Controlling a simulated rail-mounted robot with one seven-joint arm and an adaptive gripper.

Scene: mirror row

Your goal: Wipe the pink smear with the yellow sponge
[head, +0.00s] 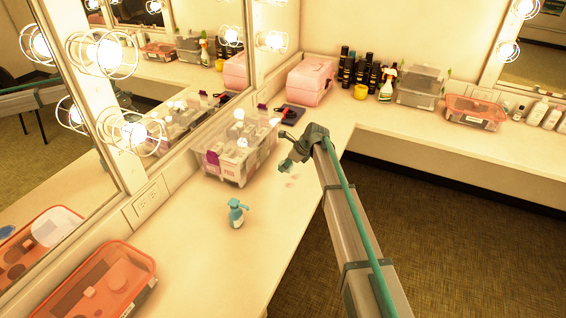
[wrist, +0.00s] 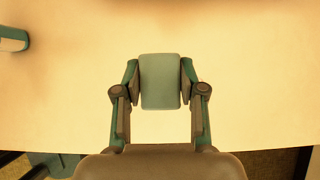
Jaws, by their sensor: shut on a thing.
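The pink smear (head: 290,181) shows as small faint pink patches on the cream counter, just below my gripper (head: 286,160) in the head view. My gripper (wrist: 160,85) is shut on a rounded block in the wrist view, which I take for the sponge (wrist: 160,80). The face turned to the camera looks grey-green, and no yellow shows on it. The block sits between both fingers over the counter. I cannot tell whether it touches the counter. No smear shows in the wrist view.
An orange bin (head: 107,285) is at the near left. A pink case (head: 311,80) and a yellow cup (head: 360,91) are at the back.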

